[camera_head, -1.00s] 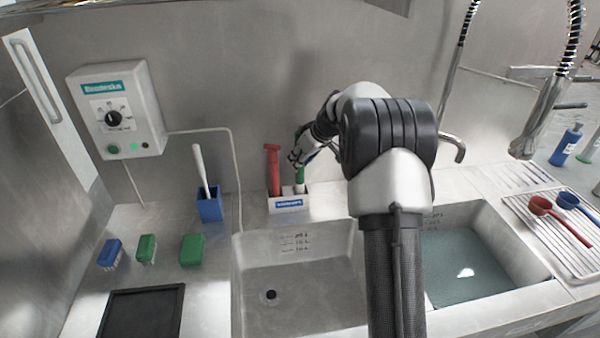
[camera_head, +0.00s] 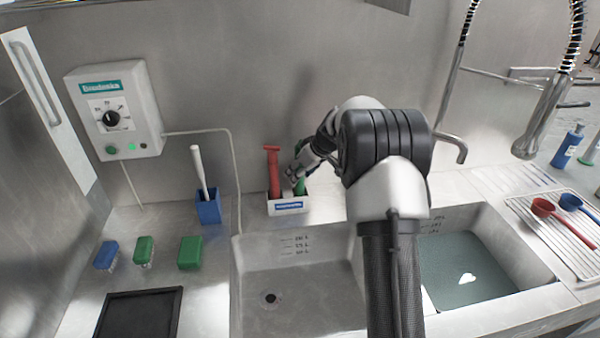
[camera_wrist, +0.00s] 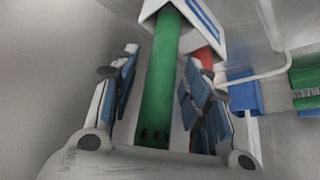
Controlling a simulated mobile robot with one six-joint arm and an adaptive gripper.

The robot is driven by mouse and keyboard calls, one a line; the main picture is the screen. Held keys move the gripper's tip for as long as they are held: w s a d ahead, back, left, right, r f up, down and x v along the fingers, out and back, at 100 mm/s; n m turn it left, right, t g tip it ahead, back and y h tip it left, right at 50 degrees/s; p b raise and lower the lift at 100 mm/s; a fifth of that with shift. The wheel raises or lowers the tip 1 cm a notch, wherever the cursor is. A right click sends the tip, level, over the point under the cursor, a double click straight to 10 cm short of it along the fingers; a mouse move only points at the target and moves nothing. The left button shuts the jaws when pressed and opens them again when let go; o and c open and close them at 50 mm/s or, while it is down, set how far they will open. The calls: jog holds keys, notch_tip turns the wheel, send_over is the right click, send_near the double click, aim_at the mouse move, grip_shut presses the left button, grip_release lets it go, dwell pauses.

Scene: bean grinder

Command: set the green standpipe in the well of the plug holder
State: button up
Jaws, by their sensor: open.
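The green standpipe (camera_head: 300,187) stands in the right part of the white plug holder (camera_head: 270,208), by the back wall. In the wrist view the green standpipe (camera_wrist: 160,85) runs between my fingers toward the holder (camera_wrist: 205,40). My gripper (camera_head: 294,174) is around the upper part of the pipe. In the wrist view my gripper (camera_wrist: 160,75) is open, its blue pads on either side with gaps showing beside the pipe. The foot of the pipe is hidden inside the holder, so its seating depth cannot be seen.
A red standpipe (camera_head: 273,172) stands in the holder, left of the green one. A blue cup (camera_head: 209,208) with a white-handled tool is further left. An empty basin (camera_head: 300,270) lies in front; a basin with water (camera_head: 465,265) is at right.

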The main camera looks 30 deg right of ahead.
jog(key=p+v, duration=0.3)
jog(key=v, duration=0.9)
jog(key=s+a+r, duration=0.7)
jog(key=s+a, duration=0.1)
jog(key=a, duration=0.2)
jog(key=s+a+r+m+g, duration=0.1)
jog(key=s+a+r, duration=0.2)
jog(key=s+a, duration=0.45)
jog(key=s+a+f+m+h, duration=0.1)
jog(key=s+a+f, duration=0.1)
jog(key=s, duration=0.9)
jog(key=s+a+f+m+h, duration=0.1)
jog(key=s+a+f, duration=0.1)
jog(key=s, duration=0.9)
jog(key=shift+s+m+g, duration=0.3)
